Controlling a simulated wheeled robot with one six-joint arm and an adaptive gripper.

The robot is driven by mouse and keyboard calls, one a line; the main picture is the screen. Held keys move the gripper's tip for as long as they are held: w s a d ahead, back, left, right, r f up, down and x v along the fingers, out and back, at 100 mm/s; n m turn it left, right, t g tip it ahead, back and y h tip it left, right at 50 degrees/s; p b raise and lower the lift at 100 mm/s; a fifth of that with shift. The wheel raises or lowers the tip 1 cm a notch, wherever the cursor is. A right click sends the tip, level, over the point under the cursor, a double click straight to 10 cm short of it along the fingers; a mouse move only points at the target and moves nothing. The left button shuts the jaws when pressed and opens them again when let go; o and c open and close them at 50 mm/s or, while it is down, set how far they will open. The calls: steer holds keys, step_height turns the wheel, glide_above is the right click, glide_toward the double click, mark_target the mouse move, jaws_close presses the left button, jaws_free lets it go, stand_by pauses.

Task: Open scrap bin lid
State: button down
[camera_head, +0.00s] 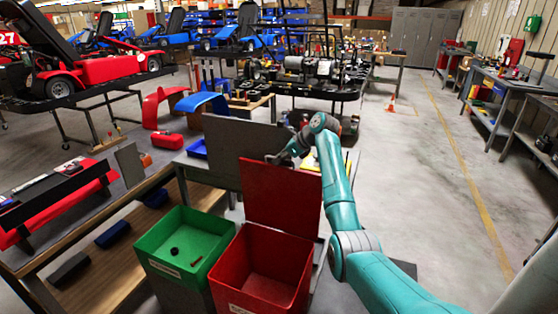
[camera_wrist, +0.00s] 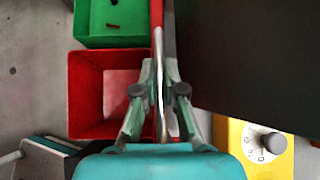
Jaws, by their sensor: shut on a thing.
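The red scrap bin (camera_head: 226,277) stands at the lower middle of the head view, with the start of a white label on its front. Its red lid (camera_head: 282,197) stands up nearly vertical at the back edge, and the open inside of the bin looks empty. My gripper (camera_head: 275,159) is at the lid's upper edge. In the wrist view, the gripper (camera_wrist: 160,90) is shut on the red lid (camera_wrist: 157,30), seen edge-on between the fingers. The open bin (camera_wrist: 84,95) shows to the left of the fingers there.
A green bin (camera_head: 161,240) with small dark pieces in it stands left of the red bin. A dark grey panel (camera_head: 228,140) rises close behind the lid. A wooden workbench (camera_head: 115,225) is at left. A yellow device with a knob (camera_wrist: 235,140) lies right of my gripper. Open floor lies right.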

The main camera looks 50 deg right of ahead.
steer(key=shift+d, duration=0.1)
steer(key=c, duration=1.2)
jaws_free()
steer(key=shift+c, duration=0.2)
steer(key=shift+r, duration=0.1)
steer(key=v, duration=1.2)
steer(key=shift+s, duration=0.1)
